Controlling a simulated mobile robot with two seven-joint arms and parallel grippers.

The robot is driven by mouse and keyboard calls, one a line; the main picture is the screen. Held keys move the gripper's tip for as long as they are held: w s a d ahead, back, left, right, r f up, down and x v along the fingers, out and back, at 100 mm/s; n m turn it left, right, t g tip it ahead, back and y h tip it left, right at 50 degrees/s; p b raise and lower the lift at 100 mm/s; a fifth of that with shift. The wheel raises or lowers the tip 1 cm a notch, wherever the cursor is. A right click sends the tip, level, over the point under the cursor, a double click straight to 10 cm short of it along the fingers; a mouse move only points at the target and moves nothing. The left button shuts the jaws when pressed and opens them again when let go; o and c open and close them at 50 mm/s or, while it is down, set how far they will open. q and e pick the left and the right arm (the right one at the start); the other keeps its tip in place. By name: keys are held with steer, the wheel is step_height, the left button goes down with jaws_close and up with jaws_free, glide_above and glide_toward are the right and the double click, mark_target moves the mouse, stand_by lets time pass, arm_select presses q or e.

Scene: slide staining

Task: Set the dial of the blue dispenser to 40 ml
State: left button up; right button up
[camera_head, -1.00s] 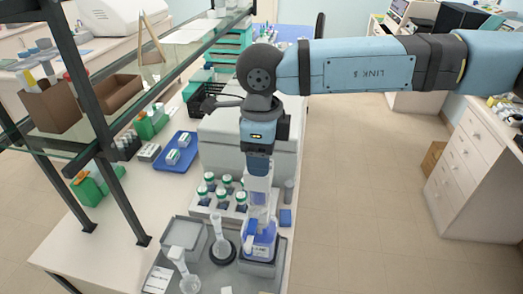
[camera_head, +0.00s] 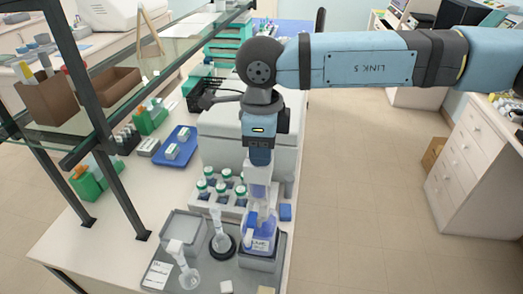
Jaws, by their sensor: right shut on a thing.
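The blue dispenser (camera_head: 259,242) is a bottle with blue liquid and a white label. It stands upright on a grey stand near the front right corner of the bench. My right gripper (camera_head: 262,205) comes down on it from above and is shut on its upper part. The gripper hides most of the dispenser's top, and the dial's setting is too small to read. My left gripper is not in view.
A rack of green-capped bottles (camera_head: 208,197) stands just behind the dispenser. Clear flasks (camera_head: 221,240) stand to its left on a grey tray (camera_head: 212,285). A blue tray (camera_head: 185,134) lies further back. The shelf frame (camera_head: 122,195) rises at the left.

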steer(key=n+b, duration=0.1)
steer(key=b, duration=0.1)
steer(key=n+b, duration=0.3)
steer(key=b, duration=0.1)
steer(key=shift+w+f+n, duration=0.1)
steer(key=shift+f+n, duration=0.2)
steer(key=shift+w+r+n+b, duration=0.1)
steer(key=shift+r+n+b, duration=0.05)
steer(key=shift+n+b, duration=0.65)
steer(key=shift+r+n+b, duration=0.1)
steer(key=shift+n+b, duration=0.45)
steer(key=shift+n, duration=0.35)
steer(key=o, duration=0.9)
steer(key=shift+r, duration=0.1)
step_height(320, 180, up, 14)
steer(key=shift+f+b, duration=0.1)
steer(key=shift+b, duration=0.4)
